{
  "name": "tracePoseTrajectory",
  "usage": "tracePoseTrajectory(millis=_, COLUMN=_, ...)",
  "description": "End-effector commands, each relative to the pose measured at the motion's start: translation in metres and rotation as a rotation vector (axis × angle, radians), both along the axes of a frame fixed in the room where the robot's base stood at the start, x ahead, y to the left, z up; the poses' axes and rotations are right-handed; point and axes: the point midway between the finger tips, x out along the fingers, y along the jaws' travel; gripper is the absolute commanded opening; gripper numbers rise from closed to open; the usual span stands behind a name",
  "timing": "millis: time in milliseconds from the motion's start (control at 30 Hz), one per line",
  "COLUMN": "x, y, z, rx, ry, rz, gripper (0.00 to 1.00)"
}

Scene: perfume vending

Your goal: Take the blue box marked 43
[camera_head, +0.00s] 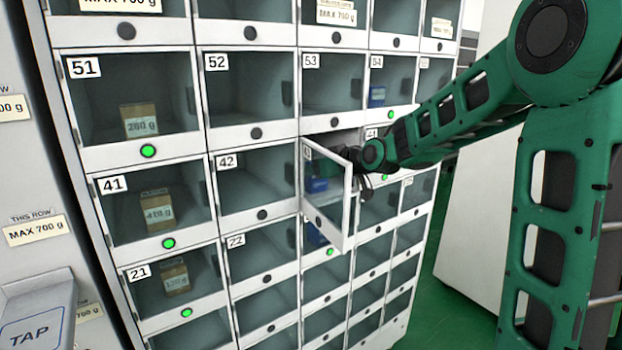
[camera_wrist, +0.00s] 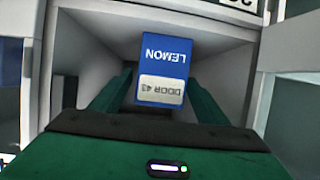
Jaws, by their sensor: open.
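The blue box marked 43 (camera_wrist: 163,52) stands inside an open compartment in the wrist view. Its LEMON and DOOR 43 lettering appears upside down. My gripper (camera_wrist: 160,95) is open, with one green finger on each side of the box; I cannot tell whether either finger touches it. In the head view, the clear door of compartment 43 (camera_head: 326,212) is swung open toward the camera. A blue box (camera_head: 317,185) shows through it. My gripper reaches in at that compartment, and its fingertips are largely hidden there by the door and the compartment.
The locker wall (camera_head: 228,137) has several closed clear doors around this opening. Other blue boxes sit in compartment 54 (camera_head: 377,96) and below the open door (camera_head: 316,235). Brown boxes (camera_head: 157,211) stand in the left column. Green floor (camera_head: 450,300) is clear at right.

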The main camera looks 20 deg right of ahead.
Motion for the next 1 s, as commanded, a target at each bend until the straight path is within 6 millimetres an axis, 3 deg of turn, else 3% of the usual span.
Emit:
tracePoseTrajectory(millis=67, x=0.0, y=0.0, z=0.0, rx=0.0, ry=0.0, rz=0.0, gripper=0.64)
tracePoseTrajectory(millis=233, x=0.0, y=0.0, z=0.0, rx=0.0, ry=0.0, rz=0.0, gripper=0.23)
tracePoseTrajectory(millis=267, x=0.0, y=0.0, z=0.0, rx=0.0, ry=0.0, rz=0.0, gripper=0.21)
tracePoseTrajectory(millis=667, x=-0.003, y=-0.001, z=0.006, rx=0.0, ry=-0.001, rz=-0.001, gripper=0.21)
tracePoseTrajectory(millis=1000, x=-0.004, y=-0.002, z=0.049, rx=-0.001, ry=-0.005, rz=0.0, gripper=0.21)
